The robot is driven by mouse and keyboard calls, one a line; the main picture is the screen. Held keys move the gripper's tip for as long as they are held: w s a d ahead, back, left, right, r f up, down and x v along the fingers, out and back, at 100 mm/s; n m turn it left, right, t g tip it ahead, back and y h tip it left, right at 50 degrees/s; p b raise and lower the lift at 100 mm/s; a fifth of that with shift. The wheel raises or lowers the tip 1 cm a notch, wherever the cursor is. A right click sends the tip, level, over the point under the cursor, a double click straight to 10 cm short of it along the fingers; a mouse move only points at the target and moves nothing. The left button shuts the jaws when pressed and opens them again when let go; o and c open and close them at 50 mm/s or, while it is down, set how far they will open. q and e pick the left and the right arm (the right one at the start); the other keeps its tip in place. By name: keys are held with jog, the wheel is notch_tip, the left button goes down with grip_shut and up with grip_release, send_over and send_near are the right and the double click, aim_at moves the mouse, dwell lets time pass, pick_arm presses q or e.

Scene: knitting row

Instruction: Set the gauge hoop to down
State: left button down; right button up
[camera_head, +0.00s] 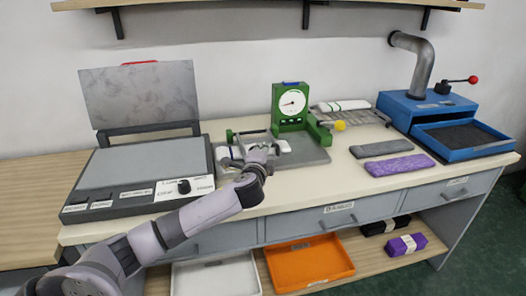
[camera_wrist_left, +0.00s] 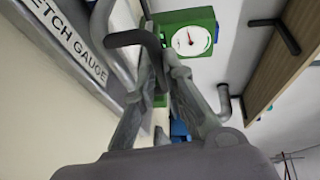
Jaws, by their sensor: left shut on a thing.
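The green gauge (camera_head: 291,101) with a round white dial stands on a grey base plate (camera_head: 312,157) in the middle of the table. In the left wrist view the green gauge (camera_wrist_left: 188,30) shows at the top. My left gripper (camera_head: 262,153) is at the front left of the gauge. In the left wrist view its fingers (camera_wrist_left: 160,66) are shut on a dark bent bar, which looks like the gauge hoop (camera_wrist_left: 123,39). The gripper hides part of the hoop in the head view, so I cannot tell its exact angle.
A grey press with a raised lid (camera_head: 141,94) stands left of the gauge. A blue machine (camera_head: 415,108) with a pipe stands at the right. Grey and purple knitted strips (camera_head: 400,165) lie between them. An orange tray (camera_head: 309,262) sits on the shelf below.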

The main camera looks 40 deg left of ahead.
pick_arm(q)
jog(key=shift+f, duration=0.4)
jog(key=c, duration=2)
grip_release()
jog(key=o, duration=0.3)
jog(key=shift+r, duration=0.1)
pick_arm(e)
jog(key=shift+d, duration=0.3)
pick_arm(q)
jog(key=shift+o, duration=0.2)
jog(key=v, duration=1.2)
pick_arm(e)
jog(key=shift+a, duration=0.1)
jog(key=shift+s, duration=0.1)
